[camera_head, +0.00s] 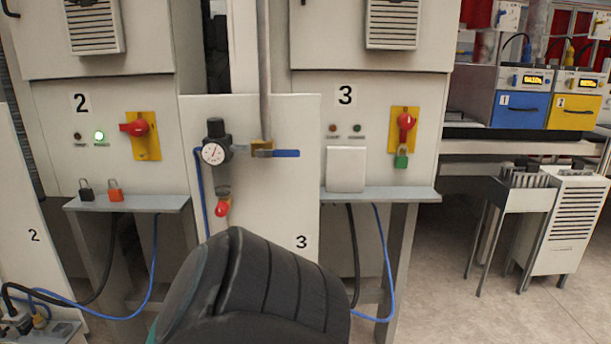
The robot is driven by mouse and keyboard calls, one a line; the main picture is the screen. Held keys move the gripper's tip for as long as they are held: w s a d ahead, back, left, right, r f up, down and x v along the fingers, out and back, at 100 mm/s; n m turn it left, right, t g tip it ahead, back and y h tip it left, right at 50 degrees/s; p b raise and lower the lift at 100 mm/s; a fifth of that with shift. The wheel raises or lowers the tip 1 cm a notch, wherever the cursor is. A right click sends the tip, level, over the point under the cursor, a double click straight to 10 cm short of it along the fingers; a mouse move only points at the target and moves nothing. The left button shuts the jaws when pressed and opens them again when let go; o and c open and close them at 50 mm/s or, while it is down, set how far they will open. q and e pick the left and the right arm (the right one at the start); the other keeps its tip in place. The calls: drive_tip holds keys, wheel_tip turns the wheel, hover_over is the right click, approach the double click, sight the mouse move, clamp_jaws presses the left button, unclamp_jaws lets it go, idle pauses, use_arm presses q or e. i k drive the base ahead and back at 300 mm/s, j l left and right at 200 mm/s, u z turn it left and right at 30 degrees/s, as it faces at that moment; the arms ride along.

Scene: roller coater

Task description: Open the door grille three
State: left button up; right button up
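Cabinet three (305,120) stands right of centre and bears a black "3". On its upper part, at the top edge of the picture, is a pale louvred grille (391,28); its top is cut off. The upper door panel (325,45) around it looks closed. Below are a red rotary switch (406,121) on a yellow plate, with a green padlock (401,158) hanging under it, and a blank white plate (345,169). Neither gripper shows. A dark, rounded arm link, seemingly mine, covers the bottom centre.
Cabinet two (50,120) stands left, with black (86,190) and orange (115,190) padlocks on its shelf. A white panel (270,200) with gauge (212,153) and blue-handled valve (285,153) stands between. Blue hoses hang low.

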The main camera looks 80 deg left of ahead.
sight(391, 24)
drive_tip(key=k+l+u, duration=0.1)
drive_tip(key=u, duration=3.05)
